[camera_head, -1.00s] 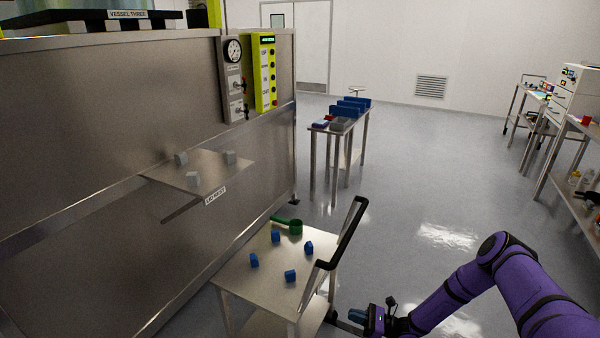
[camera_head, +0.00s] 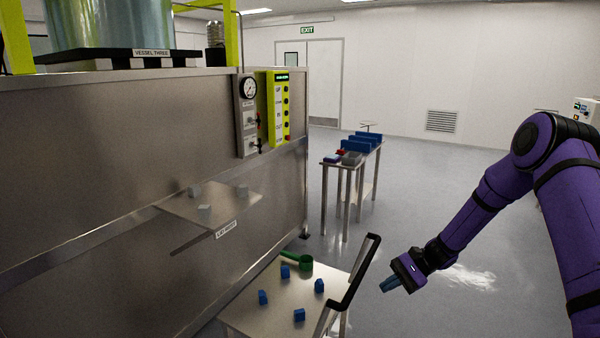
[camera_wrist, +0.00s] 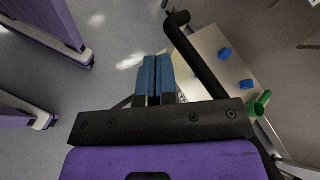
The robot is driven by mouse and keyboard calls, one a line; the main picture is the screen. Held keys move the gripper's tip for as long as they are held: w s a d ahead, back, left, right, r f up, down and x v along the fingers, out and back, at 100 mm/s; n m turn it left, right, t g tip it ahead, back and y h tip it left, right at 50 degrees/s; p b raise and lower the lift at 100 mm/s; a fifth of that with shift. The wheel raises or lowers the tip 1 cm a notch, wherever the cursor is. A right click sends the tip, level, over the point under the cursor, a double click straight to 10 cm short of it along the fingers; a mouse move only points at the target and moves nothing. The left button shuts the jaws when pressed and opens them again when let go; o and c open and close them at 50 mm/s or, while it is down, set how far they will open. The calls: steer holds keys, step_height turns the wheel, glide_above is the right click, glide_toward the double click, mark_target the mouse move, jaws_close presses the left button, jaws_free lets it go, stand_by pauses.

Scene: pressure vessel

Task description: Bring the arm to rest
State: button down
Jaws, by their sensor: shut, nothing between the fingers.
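My arm (camera_head: 485,200) is purple with black bands and reaches in from the right in the head view, bent at a high elbow. My gripper (camera_head: 388,285) hangs over open floor, just right of the black cart handle. Its blue fingers are shut together and hold nothing; they show side by side in the wrist view (camera_wrist: 157,78). The cart handle (camera_wrist: 192,55) passes close beyond the fingers in the wrist view. I cannot tell the exact gap.
The steel cart (camera_head: 272,305) carries several blue blocks (camera_head: 299,315) and a green handled piece (camera_head: 304,262). A table with blue bins (camera_head: 352,146) stands behind. Floor at right is clear.

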steer(key=s+d+r+n+t+h, duration=0.1)
steer(key=s+r+n+h, duration=0.4)
steer(key=r, duration=0.8)
steer(key=s+d+r+n+t+h, duration=0.1)
steer(key=s+r+h, duration=0.3)
steer(key=s+r, duration=0.65)
steer(key=s+d+r+n+t+h, duration=0.3)
steer(key=s+r+t, duration=0.4)
steer(key=s+r, duration=0.6)
steer(key=s+d+h, duration=0.1)
steer(key=s, duration=0.3)
steer(key=shift+s+d+r, duration=0.2)
steer(key=shift+s+r, duration=0.2)
